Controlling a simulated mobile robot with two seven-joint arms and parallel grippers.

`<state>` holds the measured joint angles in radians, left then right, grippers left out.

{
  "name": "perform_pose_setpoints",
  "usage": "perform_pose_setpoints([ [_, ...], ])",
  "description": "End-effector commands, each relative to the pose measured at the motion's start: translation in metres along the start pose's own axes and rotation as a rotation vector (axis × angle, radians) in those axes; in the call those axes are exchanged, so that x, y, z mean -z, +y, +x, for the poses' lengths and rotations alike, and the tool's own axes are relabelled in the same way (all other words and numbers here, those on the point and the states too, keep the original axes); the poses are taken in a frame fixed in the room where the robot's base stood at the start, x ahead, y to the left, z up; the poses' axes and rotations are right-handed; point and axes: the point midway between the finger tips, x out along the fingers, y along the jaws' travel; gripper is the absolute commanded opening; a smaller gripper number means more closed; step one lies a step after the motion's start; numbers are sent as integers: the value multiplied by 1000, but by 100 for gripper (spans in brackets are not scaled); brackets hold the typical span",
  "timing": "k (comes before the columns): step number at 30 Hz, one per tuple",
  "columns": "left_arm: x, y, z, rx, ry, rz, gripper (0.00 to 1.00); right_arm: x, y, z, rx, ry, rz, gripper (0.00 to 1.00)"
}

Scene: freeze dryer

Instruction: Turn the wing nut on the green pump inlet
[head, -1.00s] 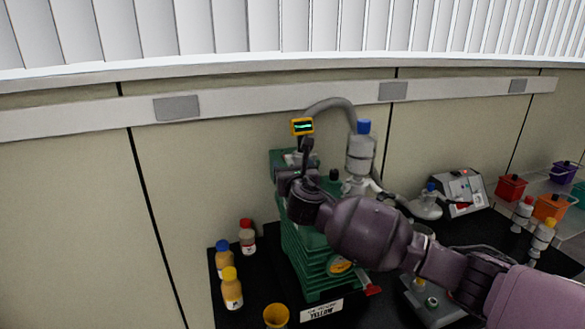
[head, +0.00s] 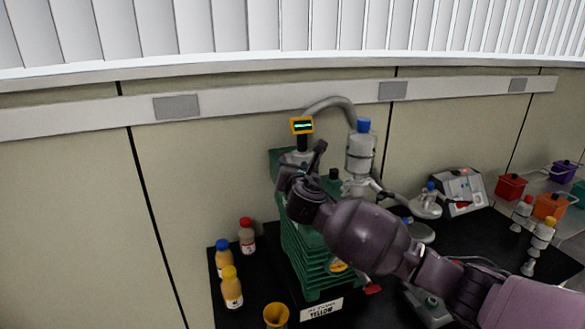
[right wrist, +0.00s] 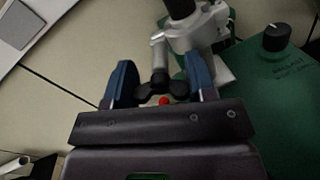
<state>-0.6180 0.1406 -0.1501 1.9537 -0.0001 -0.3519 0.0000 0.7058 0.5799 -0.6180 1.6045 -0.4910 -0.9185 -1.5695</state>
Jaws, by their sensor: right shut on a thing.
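The green pump (head: 292,245) is a ribbed green block on the black bench, partly hidden behind my right arm. Its green top also shows at the right of the right wrist view (right wrist: 275,95). My right gripper (head: 298,162) is at the pump's upper rear left, by the grey inlet fitting. In the right wrist view, its two blue fingertips (right wrist: 161,82) are on either side of the dark wing nut (right wrist: 155,90) and shut on it. A grey fitting (right wrist: 192,32) stands just beyond. In the head view the wing nut is hidden. My left gripper is not in view.
A yellow-framed display (head: 302,126) stands above the inlet. A grey hose (head: 330,104) arches to a blue-capped bottle (head: 360,150). Several small bottles (head: 232,290) and a yellow cup (head: 276,315) stand at left. A black knob (right wrist: 276,38) sits on the pump top.

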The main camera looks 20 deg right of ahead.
Motion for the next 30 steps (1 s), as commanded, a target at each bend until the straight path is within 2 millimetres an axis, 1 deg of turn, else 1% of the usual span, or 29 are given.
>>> perform_pose_setpoints([
  [3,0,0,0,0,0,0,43,1,0,0,0,1,109,27],
  [6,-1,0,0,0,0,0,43,1,0,0,-1,1,165,27],
  [17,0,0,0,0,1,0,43,1,0,0,0,1,187,27],
  [18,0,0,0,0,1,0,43,1,0,0,0,1,187,55],
  [22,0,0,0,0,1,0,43,1,0,0,0,0,186,75],
  [23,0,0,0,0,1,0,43,1,0,0,0,0,186,77],
  [30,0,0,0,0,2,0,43,0,0,0,0,0,186,77],
])
